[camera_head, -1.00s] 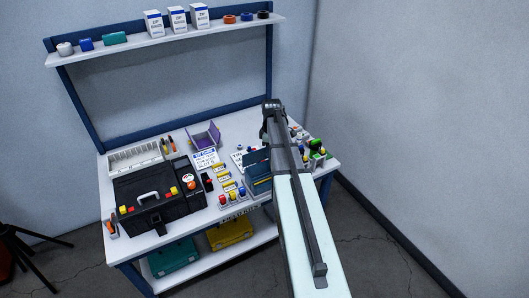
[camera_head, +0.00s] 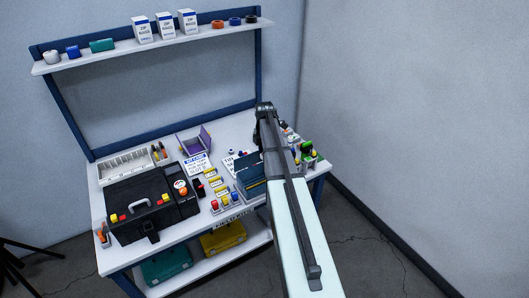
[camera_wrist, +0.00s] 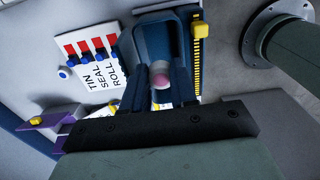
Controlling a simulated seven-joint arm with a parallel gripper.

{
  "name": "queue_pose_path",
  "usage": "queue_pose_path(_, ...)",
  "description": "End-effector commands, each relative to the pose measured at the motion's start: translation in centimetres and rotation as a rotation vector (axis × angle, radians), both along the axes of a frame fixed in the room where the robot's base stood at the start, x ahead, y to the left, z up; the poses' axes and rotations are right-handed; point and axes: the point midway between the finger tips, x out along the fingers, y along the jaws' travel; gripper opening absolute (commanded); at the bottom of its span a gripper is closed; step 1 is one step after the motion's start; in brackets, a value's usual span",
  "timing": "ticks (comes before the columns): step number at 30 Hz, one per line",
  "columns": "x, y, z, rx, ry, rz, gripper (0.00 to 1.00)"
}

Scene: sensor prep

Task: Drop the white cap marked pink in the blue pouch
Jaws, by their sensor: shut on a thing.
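My gripper (camera_wrist: 161,86) is shut on a small white cap with a pink face (camera_wrist: 161,80), seen between the two dark fingers in the wrist view. A dark blue open-topped holder, which looks like the blue pouch (camera_wrist: 160,35), lies beyond the fingers, and the cap appears in line with it. I cannot tell the height between them. In the head view the dark blue pouch (camera_head: 249,180) stands on the bench just left of my arm. My arm hides part of that area and the cap there.
A printed card (camera_wrist: 98,65) and a yellow ruler strip (camera_wrist: 197,75) flank the holder in the wrist view. A black toolbox (camera_head: 150,205) fills the bench's left. A purple bin (camera_head: 194,142) stands at the back. Small coloured items crowd the right end.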

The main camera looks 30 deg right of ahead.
Motion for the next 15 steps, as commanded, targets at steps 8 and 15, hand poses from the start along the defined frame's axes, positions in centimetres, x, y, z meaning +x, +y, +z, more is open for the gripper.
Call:
queue_pose_path(8,0.0,0.0,-1.6,0.001,0.001,-0.001,0.00)
queue_pose_path(15,0.0,0.0,-3.7,0.001,0.002,-0.002,0.00)
